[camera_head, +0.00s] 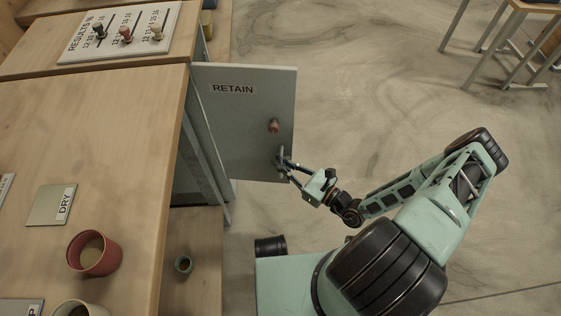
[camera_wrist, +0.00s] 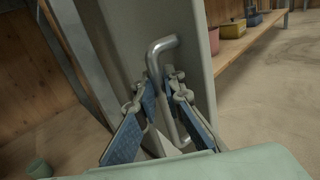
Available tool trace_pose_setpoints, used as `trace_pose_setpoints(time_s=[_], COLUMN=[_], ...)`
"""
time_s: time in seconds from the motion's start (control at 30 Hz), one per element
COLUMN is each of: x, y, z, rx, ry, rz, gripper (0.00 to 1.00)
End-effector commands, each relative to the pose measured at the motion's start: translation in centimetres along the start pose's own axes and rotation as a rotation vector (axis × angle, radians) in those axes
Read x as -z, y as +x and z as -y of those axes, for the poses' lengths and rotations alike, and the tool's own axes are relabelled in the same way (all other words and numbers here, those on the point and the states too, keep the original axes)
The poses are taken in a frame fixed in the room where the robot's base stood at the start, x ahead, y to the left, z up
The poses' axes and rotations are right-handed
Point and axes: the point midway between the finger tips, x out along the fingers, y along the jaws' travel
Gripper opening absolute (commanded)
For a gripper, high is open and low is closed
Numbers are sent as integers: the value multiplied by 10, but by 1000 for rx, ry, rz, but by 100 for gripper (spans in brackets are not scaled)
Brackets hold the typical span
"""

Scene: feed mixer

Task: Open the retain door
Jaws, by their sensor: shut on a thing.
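The retain door (camera_head: 235,140) is a grey panel marked RETAIN. It stands swung out from the cabinet front, its left edge by the cabinet and its right edge out over the floor. A red-brown knob (camera_head: 273,126) is on its face. My gripper (camera_head: 285,164) is at the door's lower right, shut on the metal bar handle. In the wrist view the bent handle (camera_wrist: 164,45) passes between the blue-padded fingers of my gripper (camera_wrist: 166,100), with the door panel (camera_wrist: 206,70) behind. The fingers hide part of the handle.
The wooden counter (camera_head: 120,150) fills the left, with a red cup (camera_head: 94,253), a DRY plate (camera_head: 52,204) and a results board (camera_head: 120,32). A small cup (camera_head: 183,264) sits on a lower shelf. Open floor lies right of the door; a table (camera_head: 520,8) stands far right.

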Motion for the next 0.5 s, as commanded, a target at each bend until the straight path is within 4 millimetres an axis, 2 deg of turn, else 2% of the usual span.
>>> trace_pose_setpoints(time_s=[0.4,0.43,0.5], x=[2,2,1], y=[-1,-1,-1], z=[0,0,0], rx=[0,0,0], ry=[-1,-1,-1], rz=[-4,-4,-3], gripper=[0,10,16])
